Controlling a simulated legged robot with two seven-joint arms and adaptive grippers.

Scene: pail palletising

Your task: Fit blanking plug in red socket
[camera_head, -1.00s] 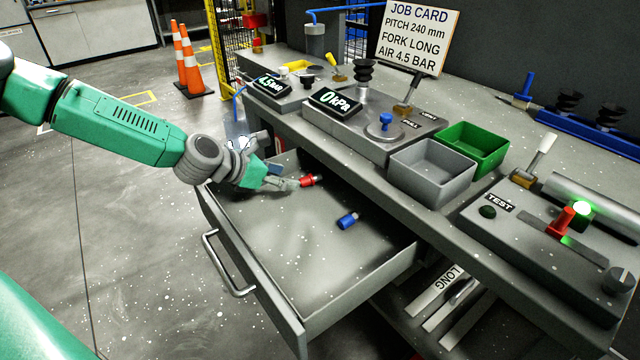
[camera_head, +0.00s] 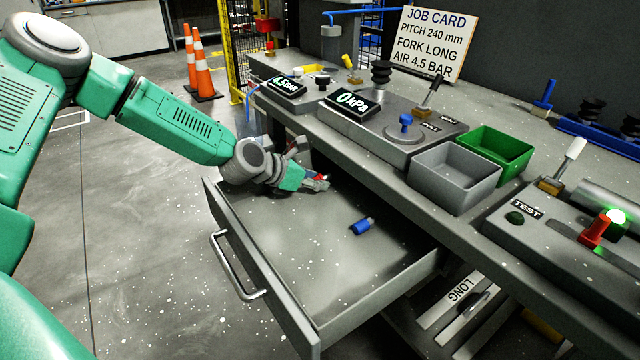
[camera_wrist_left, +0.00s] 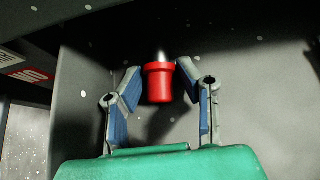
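A small red plug-like piece with a pale metal tip lies in the open drawer (camera_head: 290,280). In the left wrist view the red piece (camera_wrist_left: 158,84) is between the two blue-padded fingers of my left gripper (camera_wrist_left: 160,78), with gaps at its sides. My left gripper (camera_head: 322,184) is low at the drawer's back left in the head view, partly hiding the red piece. A blue piece (camera_head: 362,226) lies apart on the drawer floor. I cannot tell which fixture is the red socket; a red upright part (camera_head: 596,229) stands on the TEST block. My right gripper is out of view.
A grey bin (camera_head: 455,176) and a green bin (camera_head: 500,150) stand on the bench behind the drawer. The gauge block with a 0 kPa display (camera_head: 352,101) is left of them. The drawer's handle (camera_head: 235,268) projects at the front.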

